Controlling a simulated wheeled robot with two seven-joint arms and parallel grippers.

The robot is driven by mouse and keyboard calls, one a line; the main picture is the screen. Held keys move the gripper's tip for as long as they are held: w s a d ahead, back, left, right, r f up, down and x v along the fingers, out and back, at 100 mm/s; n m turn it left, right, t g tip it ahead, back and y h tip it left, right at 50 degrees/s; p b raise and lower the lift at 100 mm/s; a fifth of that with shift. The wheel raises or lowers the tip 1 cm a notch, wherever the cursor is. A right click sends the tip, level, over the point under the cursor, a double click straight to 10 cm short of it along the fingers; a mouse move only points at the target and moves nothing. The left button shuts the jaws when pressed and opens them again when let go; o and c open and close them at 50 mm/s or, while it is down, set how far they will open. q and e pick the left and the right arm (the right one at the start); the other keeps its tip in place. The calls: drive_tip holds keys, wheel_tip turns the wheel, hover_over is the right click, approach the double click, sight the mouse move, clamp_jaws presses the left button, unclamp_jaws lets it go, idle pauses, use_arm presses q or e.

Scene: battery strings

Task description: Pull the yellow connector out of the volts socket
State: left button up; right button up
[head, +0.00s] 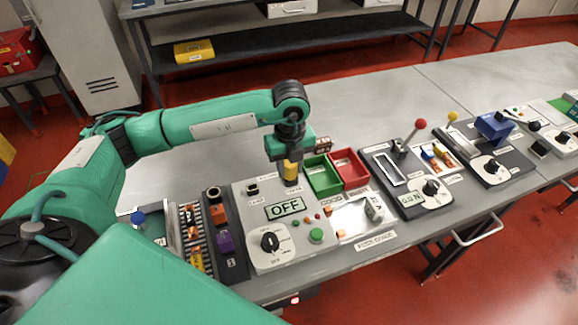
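The yellow connector (291,170) stands upright at the top right of the grey meter panel (258,216), which has an OFF display (286,208) and a black dial. Its lower end is at the panel's upper right socket position, but the socket is hidden, so I cannot tell how deep it sits. My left gripper (290,158) points down directly over the connector, with its dark fingers at the connector's upper part. Whether the fingers are closed on it is too small to tell. My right gripper is not in view.
A green bin (322,187) and a red bin (364,183) stand just right of the connector. A dark strip with an orange and a purple plug (225,243) lies left of the panel. Farther right is a module with a red-knobbed lever (421,123). The table behind is clear.

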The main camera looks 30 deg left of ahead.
use_arm(q)
drive_tip(key=c, duration=0.3)
drive_tip(key=shift+c, duration=0.2)
drive_tip(key=shift+r, duration=0.2)
drive_tip(key=shift+w+r, duration=0.1)
drive_tip(key=shift+r, duration=0.15)
drive_tip(key=shift+r+p, duration=0.35)
drive_tip(key=shift+p, duration=0.05)
drive_tip(key=shift+r+p, duration=0.3)
drive_tip(key=shift+r, duration=0.3)
drive_tip(key=shift+r, duration=0.35)
